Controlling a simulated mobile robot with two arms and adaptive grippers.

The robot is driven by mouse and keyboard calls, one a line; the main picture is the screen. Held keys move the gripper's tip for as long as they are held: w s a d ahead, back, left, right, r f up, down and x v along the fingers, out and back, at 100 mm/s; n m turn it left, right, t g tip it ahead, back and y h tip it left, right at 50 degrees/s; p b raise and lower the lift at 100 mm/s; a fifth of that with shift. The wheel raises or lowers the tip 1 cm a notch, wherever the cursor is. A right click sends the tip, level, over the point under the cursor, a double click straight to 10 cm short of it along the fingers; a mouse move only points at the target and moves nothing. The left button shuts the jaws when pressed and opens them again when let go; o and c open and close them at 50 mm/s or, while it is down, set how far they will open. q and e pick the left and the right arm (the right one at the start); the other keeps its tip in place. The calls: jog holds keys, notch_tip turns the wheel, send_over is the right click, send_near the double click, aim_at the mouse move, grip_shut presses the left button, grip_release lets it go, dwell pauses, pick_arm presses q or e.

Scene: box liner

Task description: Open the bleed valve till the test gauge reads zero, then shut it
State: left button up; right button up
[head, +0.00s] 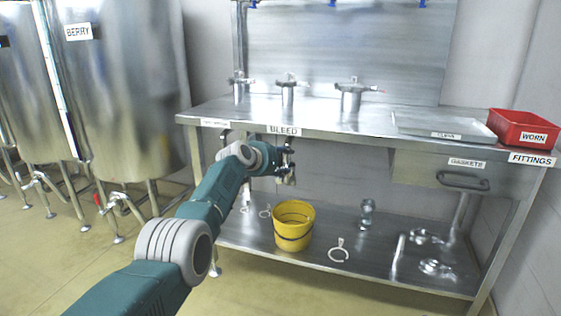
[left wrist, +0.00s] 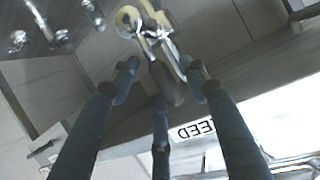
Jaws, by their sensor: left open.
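My left gripper (head: 287,162) is under the front edge of the bench, just below the BLEED label (head: 284,130). In the left wrist view its fingers (left wrist: 162,80) are spread open around a dark lever end of a metal valve (left wrist: 158,32). The lever lies between the fingertips; whether any finger touches it I cannot tell. In the head view the gripper largely hides the valve. I cannot make out a test gauge or its reading in either view. My right gripper is not in view.
A yellow bucket (head: 293,226) stands on the lower shelf below the gripper. Clamps and small fittings lie on that shelf. The steel bench top (head: 310,112) holds metal fittings, a grey tray (head: 442,127) and a red WORN bin (head: 521,130). Tanks (head: 120,95) stand at the left.

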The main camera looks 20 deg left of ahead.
aim_at(281, 160)
pick_arm(q)
jog(key=shift+s+a+r, duration=0.25)
jog(key=shift+s+a, duration=0.1)
jog(key=shift+s, duration=0.1)
jog(key=shift+v, duration=1)
jog(key=v, duration=0.8)
jog(key=shift+s, duration=0.45)
jog(key=shift+d+r, duration=0.1)
